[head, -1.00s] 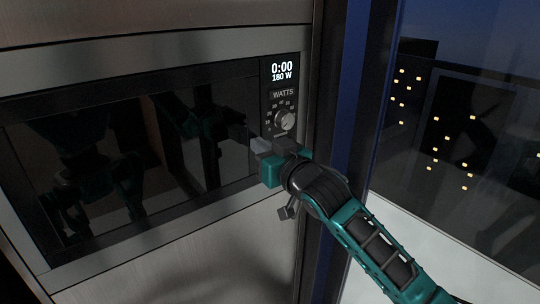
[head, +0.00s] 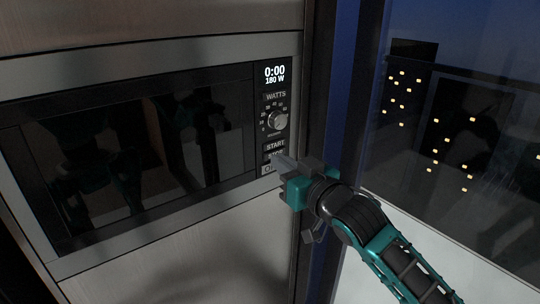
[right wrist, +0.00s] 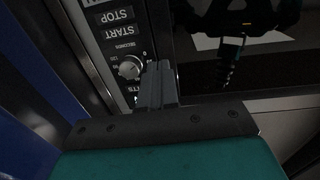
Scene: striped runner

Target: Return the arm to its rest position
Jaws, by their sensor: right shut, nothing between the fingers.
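My right gripper (head: 284,163) is teal and dark grey. It is shut and empty in front of the lower part of the microwave's control panel. In the right wrist view its closed fingers (right wrist: 158,85) point toward the panel, beside the dial; I cannot tell whether they touch it. The built-in microwave (head: 130,150) has a dark glass door. Its display (head: 275,74) reads 0:00 and 180 W. The round dial (head: 277,121) sits below the display and shows in the right wrist view (right wrist: 131,67). The START button (head: 275,146) is visible; the lower buttons are partly hidden. My left gripper is not in view.
A dark blue upright frame (head: 350,110) stands close to the right of the microwave. Beyond it is a window (head: 460,120) with lit dots outside. A smooth metal panel (head: 190,260) lies below the microwave. The door glass carries reflections of me.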

